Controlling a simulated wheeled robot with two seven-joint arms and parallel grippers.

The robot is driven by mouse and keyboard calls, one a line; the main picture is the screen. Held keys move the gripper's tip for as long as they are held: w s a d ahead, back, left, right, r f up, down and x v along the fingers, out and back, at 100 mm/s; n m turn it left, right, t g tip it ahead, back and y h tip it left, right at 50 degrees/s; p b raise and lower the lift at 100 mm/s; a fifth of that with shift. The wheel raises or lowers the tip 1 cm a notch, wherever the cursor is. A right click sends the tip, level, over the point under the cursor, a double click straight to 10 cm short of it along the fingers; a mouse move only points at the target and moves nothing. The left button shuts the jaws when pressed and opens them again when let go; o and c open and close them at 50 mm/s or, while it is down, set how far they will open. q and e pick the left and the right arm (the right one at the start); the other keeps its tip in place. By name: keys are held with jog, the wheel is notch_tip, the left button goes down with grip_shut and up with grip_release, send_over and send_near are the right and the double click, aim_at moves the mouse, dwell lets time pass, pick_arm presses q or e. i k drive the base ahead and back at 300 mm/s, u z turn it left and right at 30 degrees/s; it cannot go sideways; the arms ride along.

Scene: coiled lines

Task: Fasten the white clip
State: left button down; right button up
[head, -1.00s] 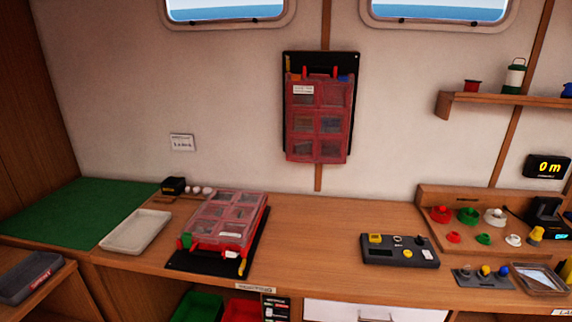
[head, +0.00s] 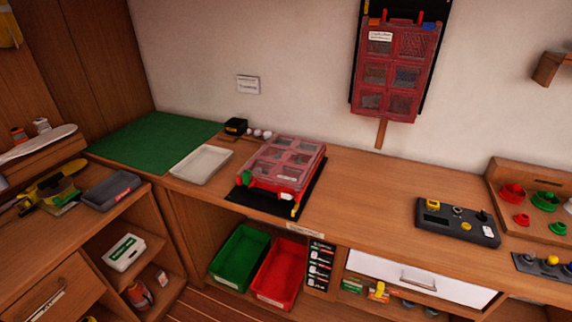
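A red case with a clear lid (head: 284,160) lies on a black backing board (head: 262,199) on the wooden counter. Its lid looks closed. Small coloured parts show along its front edge: a green one (head: 246,176) at the left corner, red ones, and a yellow one (head: 294,209) at the front right. The white clip is too small to make out surely, and I cannot tell whether it is fastened. Neither of my grippers is in view.
A similar red case (head: 391,75) hangs on the wall. A white tray (head: 202,165) and green mat (head: 150,136) lie left of the counter case. A grey control box (head: 457,222) stands to its right. Green (head: 239,252) and red (head: 279,272) bins sit below. Bare counter separates case and control box.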

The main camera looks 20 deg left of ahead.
aim_at(284, 195)
jog(key=k, duration=1.25)
jog(key=z, duration=0.75)
jog(key=i, duration=1.5)
jog(key=u, duration=0.55)
